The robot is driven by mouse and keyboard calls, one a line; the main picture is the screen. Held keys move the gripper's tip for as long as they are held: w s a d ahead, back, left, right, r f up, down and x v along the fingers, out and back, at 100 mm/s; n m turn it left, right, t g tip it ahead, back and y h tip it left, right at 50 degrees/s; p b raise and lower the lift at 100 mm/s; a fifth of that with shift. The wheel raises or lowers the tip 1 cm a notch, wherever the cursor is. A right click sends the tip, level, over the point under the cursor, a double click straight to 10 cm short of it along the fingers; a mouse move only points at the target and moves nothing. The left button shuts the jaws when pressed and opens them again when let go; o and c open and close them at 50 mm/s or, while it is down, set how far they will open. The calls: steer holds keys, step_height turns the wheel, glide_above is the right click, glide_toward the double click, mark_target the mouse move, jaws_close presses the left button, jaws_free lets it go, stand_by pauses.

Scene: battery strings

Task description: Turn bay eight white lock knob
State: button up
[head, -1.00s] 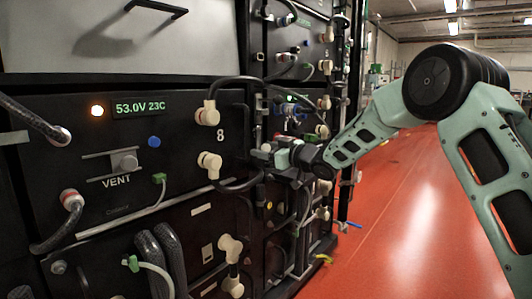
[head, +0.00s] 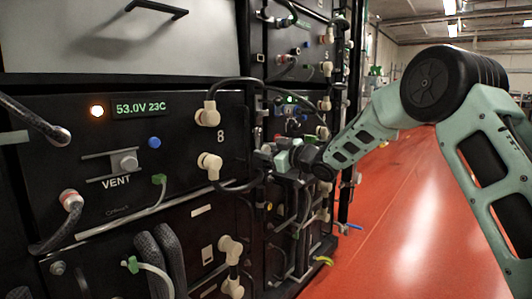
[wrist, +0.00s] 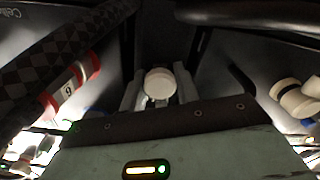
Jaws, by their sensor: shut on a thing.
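In the wrist view a round white knob (wrist: 159,83) sits between the two fingertips of my gripper (wrist: 157,92), which is shut on it. In the head view my gripper (head: 268,156) is at the rack face, right of the panel marked 8 (head: 220,137). The knob is hidden behind the gripper there, so I cannot tell from that view which bay it belongs to. The bay eight panel (head: 110,205) carries an upper white elbow plug (head: 207,115) and a lower white elbow plug (head: 209,165).
Black cables loop close around my gripper. A red-banded plug (wrist: 70,87) on a braided cable is at left in the wrist view, and a white plug (wrist: 297,96) at right. The red floor (head: 400,220) right of the rack is clear.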

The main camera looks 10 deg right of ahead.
steer(key=n+b, duration=0.1)
steer(key=n, duration=0.3)
steer(key=shift+f+n+b, duration=0.15)
steer(key=shift+n+b, duration=0.15)
steer(key=n+b, duration=0.2)
steer(key=n, duration=0.1)
steer(key=shift+n, duration=0.3)
steer(key=n+b, duration=0.3)
steer(key=n, duration=0.1)
steer(key=shift+f, duration=0.1)
steer(key=shift+n+b, duration=1)
steer(key=shift+n, duration=0.8)
steer(key=o, duration=1)
steer(key=shift+c, duration=0.2)
steer(key=shift+r, duration=0.2)
